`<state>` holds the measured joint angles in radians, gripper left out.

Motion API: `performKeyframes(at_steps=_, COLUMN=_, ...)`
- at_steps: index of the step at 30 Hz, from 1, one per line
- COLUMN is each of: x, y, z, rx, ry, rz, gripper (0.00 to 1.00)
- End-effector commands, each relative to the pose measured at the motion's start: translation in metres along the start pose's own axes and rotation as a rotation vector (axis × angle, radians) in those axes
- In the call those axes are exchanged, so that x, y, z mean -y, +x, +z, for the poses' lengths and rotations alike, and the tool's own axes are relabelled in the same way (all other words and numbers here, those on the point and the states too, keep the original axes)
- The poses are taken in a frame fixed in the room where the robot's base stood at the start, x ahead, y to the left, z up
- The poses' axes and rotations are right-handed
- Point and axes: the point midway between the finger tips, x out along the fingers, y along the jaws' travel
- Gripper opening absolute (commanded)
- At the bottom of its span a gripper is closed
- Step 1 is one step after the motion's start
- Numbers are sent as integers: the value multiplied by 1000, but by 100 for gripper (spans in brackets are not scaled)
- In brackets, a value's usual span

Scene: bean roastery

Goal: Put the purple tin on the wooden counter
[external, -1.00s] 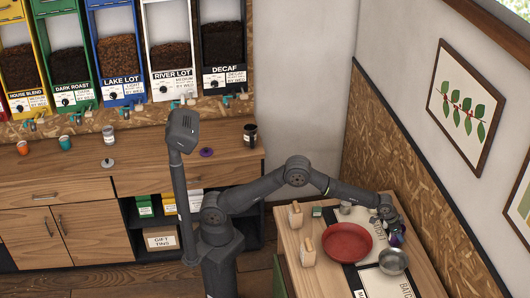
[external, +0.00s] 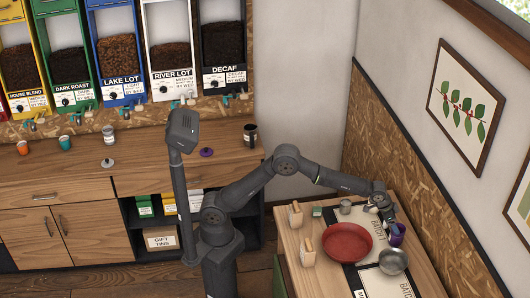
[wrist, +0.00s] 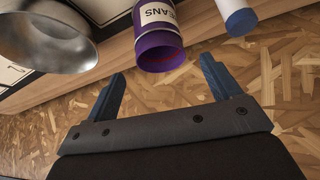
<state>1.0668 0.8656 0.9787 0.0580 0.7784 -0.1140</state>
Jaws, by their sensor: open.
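The purple tin (external: 397,235) is on the side table at the right, near the speckled wall board and beside the steel bowl. In the wrist view the tin (wrist: 158,40) shows a purple body and a white label reading "BEANS". My gripper (wrist: 162,70) is open and empty. The tin lies just beyond its fingertips, roughly in line with the gap between them, not held. In the external view my gripper (external: 383,207) is beside the tin, partly hidden by the wrist. The wooden counter (external: 60,183) runs along the back wall at the left.
On the side table are a red bowl (external: 347,243), a steel bowl (external: 393,262), a grey cup (external: 345,207) and wooden holders (external: 307,252). The counter holds several cups and a purple lid (external: 206,152), with clear wood between. A white-and-blue cylinder (wrist: 238,16) is near the tin.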

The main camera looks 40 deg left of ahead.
Motion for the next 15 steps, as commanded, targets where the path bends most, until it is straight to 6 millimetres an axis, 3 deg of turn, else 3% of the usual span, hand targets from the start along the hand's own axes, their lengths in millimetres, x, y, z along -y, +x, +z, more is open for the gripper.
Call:
performKeyframes(at_steps=6, x=0, y=-32, z=0, rx=0, ry=0, rz=0, gripper=82)
performKeyframes(at_steps=15, x=0, y=-40, z=1, rx=1, ry=0, rz=0, gripper=82)
